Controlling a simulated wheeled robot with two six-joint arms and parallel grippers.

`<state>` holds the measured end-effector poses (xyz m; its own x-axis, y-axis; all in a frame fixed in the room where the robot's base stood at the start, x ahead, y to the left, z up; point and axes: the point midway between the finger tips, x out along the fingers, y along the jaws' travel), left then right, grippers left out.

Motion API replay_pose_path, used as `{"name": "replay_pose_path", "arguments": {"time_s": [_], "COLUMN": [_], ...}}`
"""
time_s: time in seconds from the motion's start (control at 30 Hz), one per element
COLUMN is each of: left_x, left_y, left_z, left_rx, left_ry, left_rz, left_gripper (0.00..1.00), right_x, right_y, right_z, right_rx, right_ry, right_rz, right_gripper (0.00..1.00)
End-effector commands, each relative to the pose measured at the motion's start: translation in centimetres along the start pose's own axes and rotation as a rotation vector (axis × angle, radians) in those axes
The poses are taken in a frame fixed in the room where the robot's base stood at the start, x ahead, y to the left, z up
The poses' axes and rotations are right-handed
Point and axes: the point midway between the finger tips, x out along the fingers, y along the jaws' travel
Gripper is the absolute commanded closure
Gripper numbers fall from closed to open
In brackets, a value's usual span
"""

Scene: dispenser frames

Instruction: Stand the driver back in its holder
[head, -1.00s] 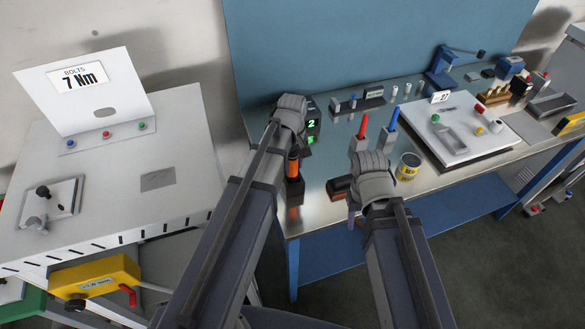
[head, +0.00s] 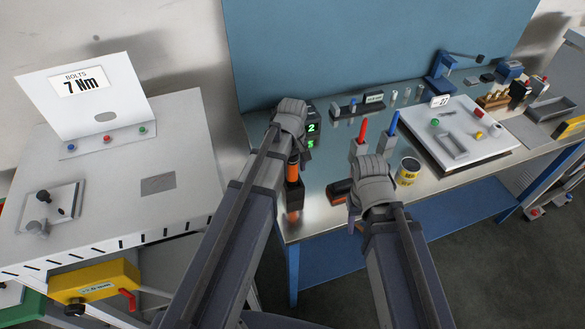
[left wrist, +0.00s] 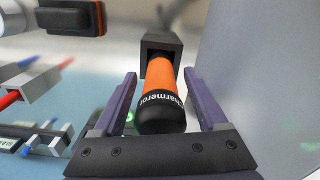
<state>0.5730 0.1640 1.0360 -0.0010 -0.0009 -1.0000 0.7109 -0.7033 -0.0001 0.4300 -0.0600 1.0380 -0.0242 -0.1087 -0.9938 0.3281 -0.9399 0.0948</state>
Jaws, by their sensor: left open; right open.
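The driver (left wrist: 160,112), with an orange handle and a black lettered cap, stands with its lower part in a dark square holder (left wrist: 147,43). In the head view the driver's orange handle (head: 293,171) shows above the holder (head: 294,195) at the table's front left corner; how deep it sits is hidden. My left gripper (left wrist: 160,76) is open, its purple fingers on either side of the handle with gaps showing. It also shows in the head view (head: 289,118). My right gripper (head: 372,183) is open over the table front; its fingertips are mostly hidden.
A black and orange object (head: 339,190) lies beside my right gripper. A yellow can (head: 408,171) and red (head: 363,129) and blue (head: 393,122) tools in grey blocks stand nearby. A green-digit display (head: 311,135) is behind my left gripper. A white cabinet (head: 120,190) stands at left.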

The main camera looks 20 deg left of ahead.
Motion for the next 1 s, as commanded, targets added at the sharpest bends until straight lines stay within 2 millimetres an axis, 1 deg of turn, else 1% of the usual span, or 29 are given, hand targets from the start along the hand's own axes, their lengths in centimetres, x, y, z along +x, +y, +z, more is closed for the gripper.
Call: {"name": "replay_pose_path", "arguments": {"time_s": [0.27,0.8,0.9,1.0], "left_x": [-2.8,-10.9,-11.8,-12.1], "left_y": [0.0,0.0,0.0,0.0], "left_z": [0.0,0.0,0.0,0.0], "left_rx": [0.000,0.000,0.000,0.000], "left_ry": [0.000,0.000,0.000,0.000], "left_rz": [0.000,0.000,0.000,0.000], "left_gripper": [0.25,0.25,0.25,0.25], "right_x": [-2.8,-10.8,-11.7,-12.1], "right_y": [0.3,1.0,1.1,1.1], "right_z": [0.2,0.7,0.7,0.8], "right_rx": [0.004,0.013,0.012,0.011], "right_ry": [0.000,-0.001,-0.002,-0.002], "right_rz": [-0.001,-0.003,-0.003,-0.003], "right_gripper": [0.50,0.50,0.50,0.50]}}
